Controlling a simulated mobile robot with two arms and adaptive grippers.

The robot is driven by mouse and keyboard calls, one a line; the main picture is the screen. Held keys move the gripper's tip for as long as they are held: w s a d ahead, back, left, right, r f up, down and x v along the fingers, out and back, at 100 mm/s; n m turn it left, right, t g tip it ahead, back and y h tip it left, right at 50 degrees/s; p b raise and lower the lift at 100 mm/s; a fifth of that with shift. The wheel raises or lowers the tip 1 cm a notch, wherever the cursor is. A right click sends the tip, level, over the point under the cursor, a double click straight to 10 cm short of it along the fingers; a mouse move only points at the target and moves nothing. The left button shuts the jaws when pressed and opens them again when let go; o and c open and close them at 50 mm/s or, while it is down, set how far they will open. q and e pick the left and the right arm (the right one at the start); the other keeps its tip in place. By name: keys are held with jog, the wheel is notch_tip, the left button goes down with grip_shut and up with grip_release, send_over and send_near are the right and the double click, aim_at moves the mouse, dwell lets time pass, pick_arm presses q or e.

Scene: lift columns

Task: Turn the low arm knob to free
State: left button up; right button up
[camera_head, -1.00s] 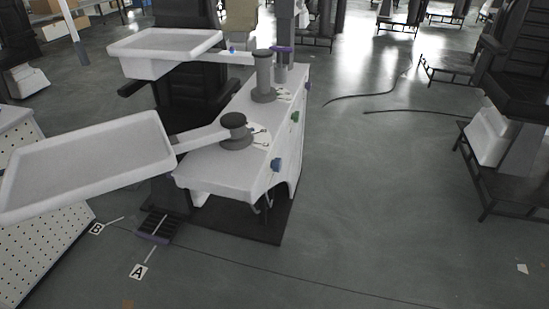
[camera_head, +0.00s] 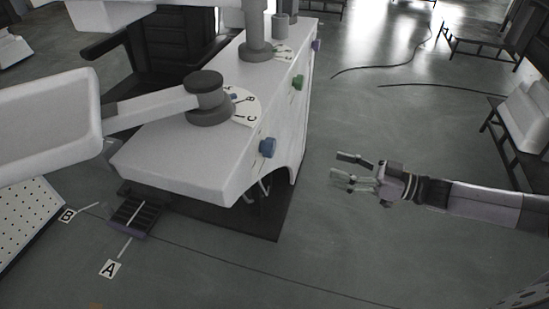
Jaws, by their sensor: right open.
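A white cabinet (camera_head: 185,165) bears a low swing arm on a dark round pivot (camera_head: 207,98), with a white dial (camera_head: 245,107) marked with letters beside it. The low arm carries a white tray (camera_head: 45,125) at the left. On the cabinet's right side are a blue knob (camera_head: 268,147) nearest me, a green knob (camera_head: 298,82) behind it and a purple knob (camera_head: 316,45) farthest back. Which knob belongs to the low arm is not labelled. My right gripper (camera_head: 345,167) is open and empty, to the right of the blue knob and apart from it. My left gripper is out of view.
A foot pedal (camera_head: 134,213) lies on the floor at the cabinet's front, with tags A (camera_head: 110,268) and B (camera_head: 67,215) near it. Cables (camera_head: 390,68) lie on the floor behind. A dark bench (camera_head: 490,45) stands back right. Floor right of the cabinet is mostly clear.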

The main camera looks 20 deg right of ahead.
aim_at(274, 149)
jog(key=x, duration=1.7)
jog(key=shift+w+a, duration=0.1)
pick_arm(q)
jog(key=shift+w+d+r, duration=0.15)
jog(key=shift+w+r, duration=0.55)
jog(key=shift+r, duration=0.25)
pick_arm(e)
jog(key=shift+c, duration=0.4)
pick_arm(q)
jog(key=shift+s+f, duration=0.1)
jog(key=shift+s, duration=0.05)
pick_arm(e)
jog(key=c, duration=1.1)
